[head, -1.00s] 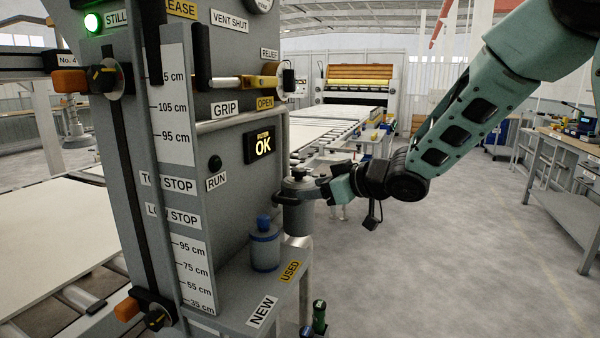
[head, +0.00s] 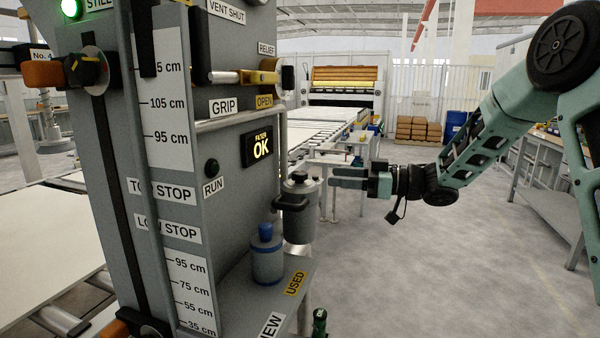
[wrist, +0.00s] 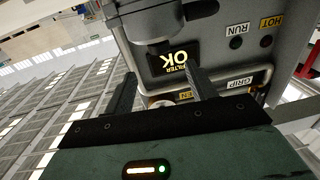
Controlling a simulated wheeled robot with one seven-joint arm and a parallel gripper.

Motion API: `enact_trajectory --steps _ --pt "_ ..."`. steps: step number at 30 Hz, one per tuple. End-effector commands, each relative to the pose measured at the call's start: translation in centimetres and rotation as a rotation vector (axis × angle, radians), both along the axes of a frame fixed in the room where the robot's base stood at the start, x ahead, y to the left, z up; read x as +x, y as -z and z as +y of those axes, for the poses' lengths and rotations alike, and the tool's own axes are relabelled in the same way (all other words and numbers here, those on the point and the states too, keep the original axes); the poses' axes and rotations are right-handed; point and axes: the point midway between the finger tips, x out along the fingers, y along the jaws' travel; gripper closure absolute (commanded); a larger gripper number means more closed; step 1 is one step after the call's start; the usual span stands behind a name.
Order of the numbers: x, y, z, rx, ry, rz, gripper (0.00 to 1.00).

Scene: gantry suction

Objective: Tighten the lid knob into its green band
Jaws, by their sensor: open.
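The lid knob (head: 298,177) is a dark knob on top of the grey filter canister (head: 301,222), which is fixed to the side of the grey machine column. A dark handle sticks out from the canister's left side. No green band can be made out on the lid at this size. My gripper (head: 332,178) is open and empty, just right of the lid at about knob height, with its fingers pointing left and a small gap to the lid. In the wrist view my two fingers (wrist: 158,78) are apart, and part of the canister (wrist: 150,22) shows beyond them.
A blue-capped filter (head: 266,262) stands on the shelf (head: 250,302) below, left of the canister. The lit filter display (head: 257,146) reads OK. Open floor lies to the right.

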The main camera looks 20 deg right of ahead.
Motion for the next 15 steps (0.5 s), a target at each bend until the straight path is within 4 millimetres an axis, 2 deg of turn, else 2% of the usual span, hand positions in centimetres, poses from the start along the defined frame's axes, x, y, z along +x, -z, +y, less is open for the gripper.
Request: enact_trajectory --steps 1,9,15 --pt "0.5 -0.1 1.1 0.001 -0.004 -0.001 0.44" --pt "3.3 -0.1 5.7 0.001 -0.002 0.0 0.44" --pt "4.7 -0.1 7.9 0.0 0.0 0.0 0.44"
